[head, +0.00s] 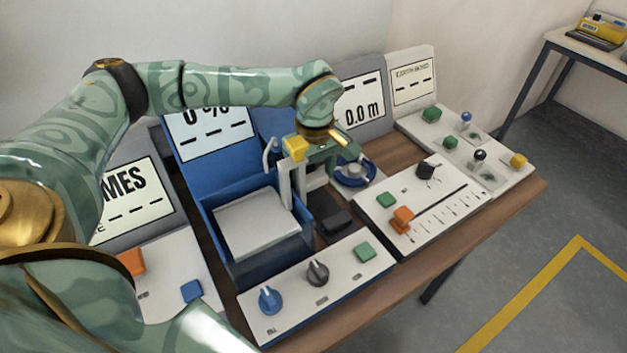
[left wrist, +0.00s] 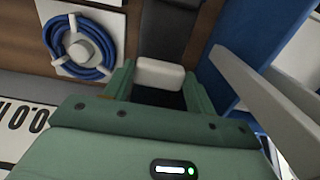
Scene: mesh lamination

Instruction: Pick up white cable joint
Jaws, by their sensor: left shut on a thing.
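The white cable joint (left wrist: 159,75) shows in the left wrist view as a small white block with rounded edges. It sits between the two green fingers of my left gripper (left wrist: 160,90), which is shut on it. In the head view my left gripper (head: 318,172) is above the table, between the blue machine and the coil of blue cable. I cannot make out the joint clearly there, behind the fingers and machine parts. My right gripper is in neither view.
The blue machine (head: 228,268) with a white pad stands left of my gripper. A blue cable coil (head: 355,174) lies on a white plate to the right; it also shows in the left wrist view (left wrist: 80,48). Control panels with knobs and buttons (head: 400,218) crowd the wooden table (head: 425,262).

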